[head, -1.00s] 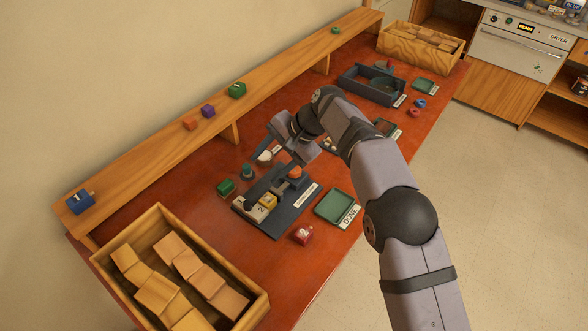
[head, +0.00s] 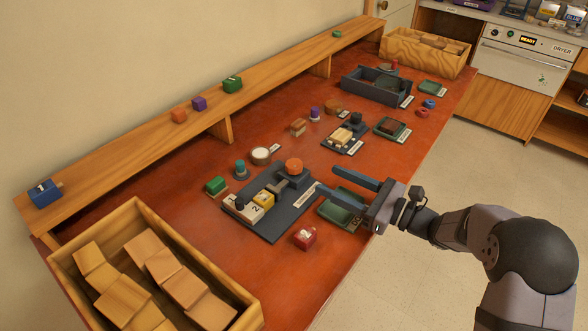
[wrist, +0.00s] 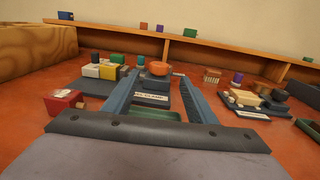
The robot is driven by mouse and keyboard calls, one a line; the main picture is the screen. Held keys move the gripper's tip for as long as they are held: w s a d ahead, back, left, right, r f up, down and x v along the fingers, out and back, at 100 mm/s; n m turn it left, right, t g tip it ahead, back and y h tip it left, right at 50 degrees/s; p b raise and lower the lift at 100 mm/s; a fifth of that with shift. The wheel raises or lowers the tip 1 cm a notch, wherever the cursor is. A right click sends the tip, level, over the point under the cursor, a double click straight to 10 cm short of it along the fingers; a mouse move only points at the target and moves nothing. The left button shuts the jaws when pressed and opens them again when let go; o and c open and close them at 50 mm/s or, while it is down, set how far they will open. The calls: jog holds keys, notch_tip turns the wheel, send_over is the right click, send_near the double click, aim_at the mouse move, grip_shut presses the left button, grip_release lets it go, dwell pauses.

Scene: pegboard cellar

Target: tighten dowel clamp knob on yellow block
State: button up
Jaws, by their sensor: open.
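The dark clamp fixture (head: 285,217) lies on the red bench. Its orange round knob (head: 293,166) stands at the far right end. The yellow block (head: 264,199) sits in the fixture beside a white block (head: 247,211), at the left end of the clamp bar (head: 280,187). My gripper (head: 341,182) is open and empty, right of the fixture and above the green tray (head: 330,214), its fingers pointing toward the knob. In the wrist view the knob (wrist: 160,68) shows beyond and between the fingertips, apart from them. The yellow block (wrist: 108,72) is left of the fingers.
A red block (head: 304,238) lies in front of the fixture. A green block (head: 215,186), a teal piece (head: 240,168) and a round white-topped piece (head: 261,156) stand behind it. A wooden crate (head: 240,310) holds blocks at near left. A second fixture (head: 345,138) lies farther right.

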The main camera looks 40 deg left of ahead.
aim_at(301, 167)
jog(key=a, duration=0.4)
jog(key=a+p, duration=0.1)
jog(key=a, duration=0.3)
jog(key=a+p, duration=0.1)
jog(key=a, duration=0.3)
jog(key=shift+s, duration=0.35)
